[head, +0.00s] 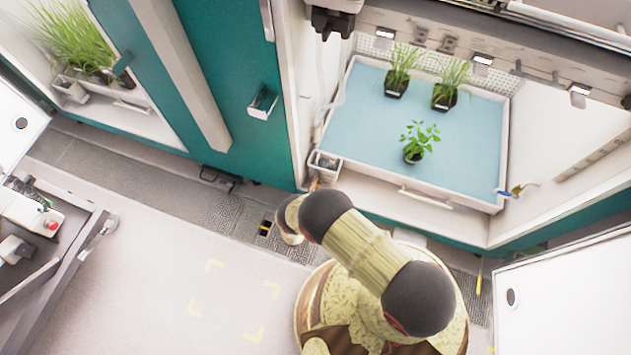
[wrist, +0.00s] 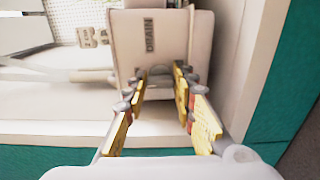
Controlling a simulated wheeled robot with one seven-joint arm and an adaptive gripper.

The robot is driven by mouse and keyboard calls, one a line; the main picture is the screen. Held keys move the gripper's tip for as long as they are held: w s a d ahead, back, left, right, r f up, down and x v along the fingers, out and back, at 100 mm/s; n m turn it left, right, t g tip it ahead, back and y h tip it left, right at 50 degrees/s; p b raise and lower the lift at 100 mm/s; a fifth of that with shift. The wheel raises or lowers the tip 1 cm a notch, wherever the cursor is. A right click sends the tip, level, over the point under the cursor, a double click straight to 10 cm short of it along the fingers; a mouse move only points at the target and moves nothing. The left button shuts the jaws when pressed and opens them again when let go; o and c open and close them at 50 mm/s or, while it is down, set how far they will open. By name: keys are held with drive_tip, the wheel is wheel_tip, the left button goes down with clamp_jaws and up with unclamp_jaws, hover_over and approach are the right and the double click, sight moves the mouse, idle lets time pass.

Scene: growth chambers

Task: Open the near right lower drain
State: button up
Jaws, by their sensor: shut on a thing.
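The drain is a small white box marked DRAIN (wrist: 165,35) at the chamber's front edge, upper middle in the wrist view. In the head view, the box (head: 323,167) sits at the left front corner of the blue-floored tray. My gripper (wrist: 160,78) reaches to the lower front of this box, with its yellow-padded fingers on both sides of a small dark grey part (wrist: 157,71), apparently the drain's handle, and is shut on it. Little of the handle shows between the fingers. In the head view my arm hides most of the gripper.
The blue-floored tray (head: 350,115) holds several potted plants. A white bar handle (head: 425,198) is on its front. A teal wall (head: 225,75) stands left of the chamber. A grey cart (head: 55,270) stands at the left. The floor with yellow corner marks (head: 235,300) is clear.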

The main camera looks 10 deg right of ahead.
drive_tip(key=shift+s+d+f, duration=0.15)
idle(0.4)
drive_tip(key=o, duration=1.1)
drive_tip(key=shift+o, duration=0.3)
drive_tip(key=v, duration=1.2)
